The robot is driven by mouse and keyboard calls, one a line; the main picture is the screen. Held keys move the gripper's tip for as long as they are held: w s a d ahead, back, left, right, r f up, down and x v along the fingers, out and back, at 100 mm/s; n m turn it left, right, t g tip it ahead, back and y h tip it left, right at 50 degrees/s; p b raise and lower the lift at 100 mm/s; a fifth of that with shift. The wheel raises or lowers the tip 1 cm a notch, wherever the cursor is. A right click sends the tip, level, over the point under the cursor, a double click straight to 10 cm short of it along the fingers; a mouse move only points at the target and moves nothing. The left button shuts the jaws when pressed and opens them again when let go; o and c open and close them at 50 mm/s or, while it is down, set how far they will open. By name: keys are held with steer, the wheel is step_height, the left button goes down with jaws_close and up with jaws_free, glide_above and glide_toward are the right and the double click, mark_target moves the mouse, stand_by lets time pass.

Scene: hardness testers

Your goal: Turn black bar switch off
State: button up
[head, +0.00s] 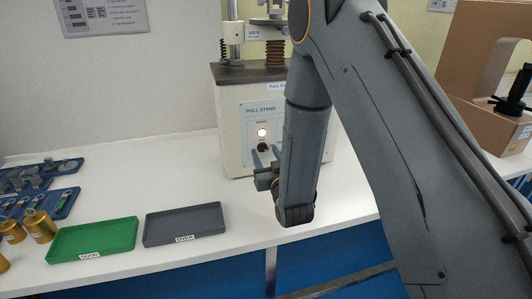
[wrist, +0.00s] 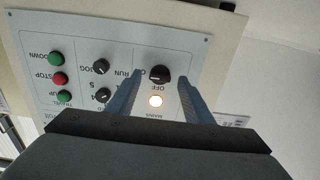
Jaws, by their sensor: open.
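The black bar switch (wrist: 160,74) is on the tester's light control panel in the wrist view, and it also shows in the head view (head: 263,147). A glowing round lamp (wrist: 155,101) is beside it, under a MAINS label. The lamp is also lit in the head view (head: 262,132). "OFF" is printed by the switch, and a finger partly covers another label. I cannot clearly tell which mark the bar points to. My gripper (wrist: 160,73) is open, one finger on each side of the switch, with gaps visible. In the head view my gripper (head: 264,158) is in front of the panel.
The panel also has two smaller black knobs (wrist: 101,67), green buttons (wrist: 55,58) and a red STOP button (wrist: 59,78). On the white bench are a green tray (head: 92,240), a grey tray (head: 184,224) and brass weights (head: 40,226). A brown machine (head: 478,80) stands right.

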steer(key=shift+w+a, duration=0.1)
steer(key=shift+w, duration=0.25)
steer(key=c, duration=1)
steer(key=shift+c, duration=0.2)
